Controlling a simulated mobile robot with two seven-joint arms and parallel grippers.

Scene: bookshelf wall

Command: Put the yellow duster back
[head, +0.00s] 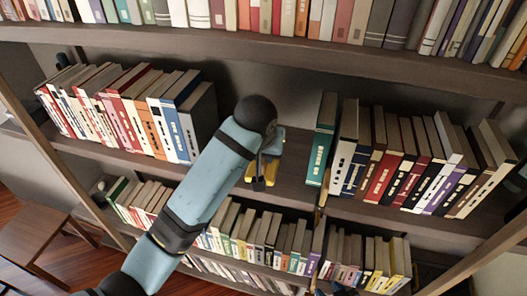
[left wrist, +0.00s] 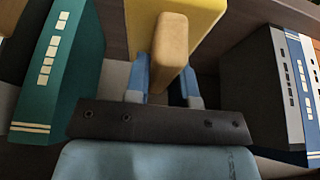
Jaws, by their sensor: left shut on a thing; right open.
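The yellow duster shows in the left wrist view as a yellow block (left wrist: 205,14) with a tan handle. My left gripper (left wrist: 163,85) is shut on that handle, with a blue finger on each side. In the head view my left arm reaches from the lower left to the middle shelf. There the left gripper (head: 266,168) and the duster (head: 276,150) are in the gap between books, partly hidden by my wrist. I cannot tell whether the duster touches the shelf. A small part of my right gripper (head: 343,288) shows at the bottom edge; it is open.
A teal book (head: 320,140) stands right of the gap and a grey book (head: 203,118) left of it. The middle shelf (head: 297,178) has bare board between them. More books fill the shelves above and below. A wooden stool (head: 38,232) stands at the lower left.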

